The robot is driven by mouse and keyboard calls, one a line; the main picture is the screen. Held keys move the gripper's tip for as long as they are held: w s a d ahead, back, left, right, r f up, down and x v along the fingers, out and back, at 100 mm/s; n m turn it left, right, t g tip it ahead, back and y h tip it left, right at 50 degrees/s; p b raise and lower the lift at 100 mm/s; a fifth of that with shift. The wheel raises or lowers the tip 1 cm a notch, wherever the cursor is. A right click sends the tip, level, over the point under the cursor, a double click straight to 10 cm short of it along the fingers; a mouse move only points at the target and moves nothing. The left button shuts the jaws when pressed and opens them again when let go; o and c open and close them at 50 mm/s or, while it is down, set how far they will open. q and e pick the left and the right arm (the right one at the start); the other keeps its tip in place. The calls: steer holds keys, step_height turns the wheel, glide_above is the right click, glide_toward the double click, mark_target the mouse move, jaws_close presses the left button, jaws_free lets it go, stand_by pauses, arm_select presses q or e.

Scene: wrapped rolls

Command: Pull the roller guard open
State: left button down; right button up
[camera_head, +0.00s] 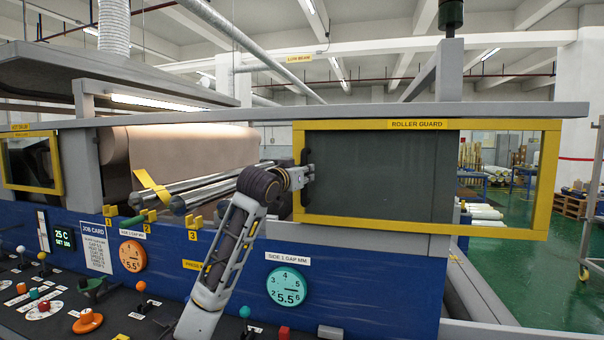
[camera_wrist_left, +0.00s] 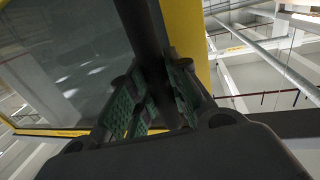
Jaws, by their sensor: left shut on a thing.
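The roller guard (camera_head: 430,232) is a yellow-framed clear panel with a "ROLLER GUARD" label, at the right of the machine in the head view. Its black upright handle (camera_head: 304,157) is on the frame's left edge. My left gripper (camera_head: 308,173) is at this handle, its arm rising from the bottom. In the left wrist view the green-padded fingers of my left gripper (camera_wrist_left: 160,100) are closed around the dark handle bar (camera_wrist_left: 150,40), beside the yellow frame (camera_wrist_left: 190,35). The fingers hide part of the handle. Steel rollers (camera_head: 200,190) show left of the guard. My right gripper is not in view.
A blue control panel with gauges (camera_head: 288,287) and an orange knob (camera_head: 87,321) lies below. A large wrapped roll (camera_head: 190,150) is behind the rollers. Another yellow-framed guard (camera_head: 32,163) is at far left. Open green floor (camera_head: 530,290) lies at right.

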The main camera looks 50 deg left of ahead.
arm_select(q)
steer(key=shift+w+d, duration=0.1)
steer(key=shift+d, duration=0.1)
steer(key=c, duration=1.3)
jaws_free()
steer(key=shift+v, duration=6)
